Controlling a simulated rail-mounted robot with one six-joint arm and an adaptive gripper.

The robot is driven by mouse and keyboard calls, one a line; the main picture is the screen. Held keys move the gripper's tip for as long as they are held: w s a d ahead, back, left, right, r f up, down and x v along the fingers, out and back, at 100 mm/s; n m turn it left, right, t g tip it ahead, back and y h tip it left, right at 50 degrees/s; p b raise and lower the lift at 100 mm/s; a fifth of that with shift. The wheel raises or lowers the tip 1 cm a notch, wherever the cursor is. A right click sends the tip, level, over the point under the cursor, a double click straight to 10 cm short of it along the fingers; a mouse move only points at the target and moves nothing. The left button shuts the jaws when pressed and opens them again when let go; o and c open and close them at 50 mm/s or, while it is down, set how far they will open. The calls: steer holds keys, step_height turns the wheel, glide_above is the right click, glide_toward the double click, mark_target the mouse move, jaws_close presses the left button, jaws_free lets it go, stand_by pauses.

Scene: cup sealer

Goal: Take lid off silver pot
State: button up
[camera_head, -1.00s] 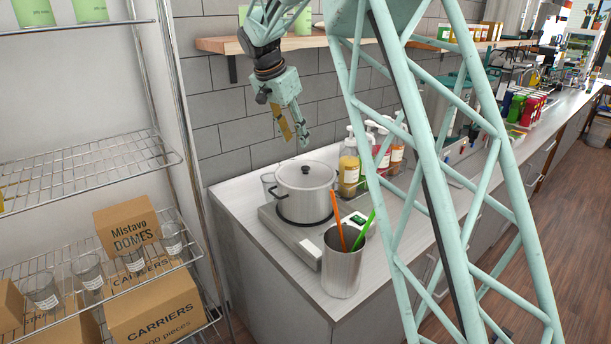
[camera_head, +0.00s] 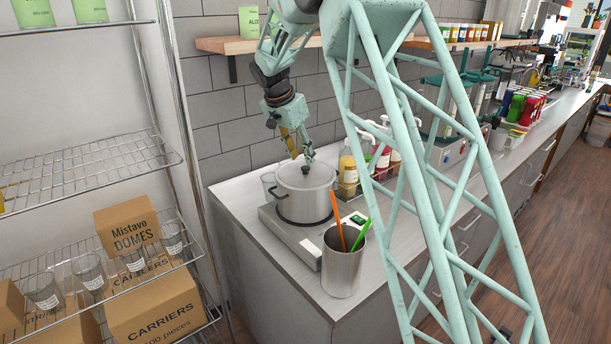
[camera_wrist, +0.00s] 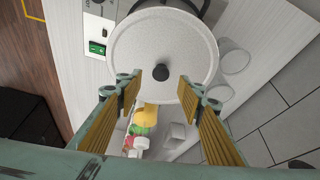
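The silver pot (camera_head: 306,203) stands on a hot plate on the counter, with its lid (camera_head: 290,176) on top. In the wrist view the pale round lid (camera_wrist: 140,48) fills the upper middle, with a dark knob (camera_wrist: 161,74) at its centre. My gripper (camera_head: 300,158) is just above the lid in the head view, pointing down. In the wrist view my gripper (camera_wrist: 160,88) is open, its two yellow-padded fingers apart, and the knob appears between and slightly beyond the tips. Whether the fingertips touch the lid is not clear.
A hot plate (camera_head: 293,240) is under the pot. A metal container (camera_head: 342,275) with orange and green utensils stands in front. Sauce bottles (camera_head: 349,168) stand right of the pot. A glass (camera_head: 268,183) is behind it. A wire rack (camera_head: 90,180) with boxes is at left.

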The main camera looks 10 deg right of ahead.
mark_target(305, 167)
steer(key=shift+f, duration=0.1)
stand_by(0.3)
steer(key=shift+p+x, duration=0.4)
steer(key=shift+x, duration=2.05)
steer(key=c, duration=1)
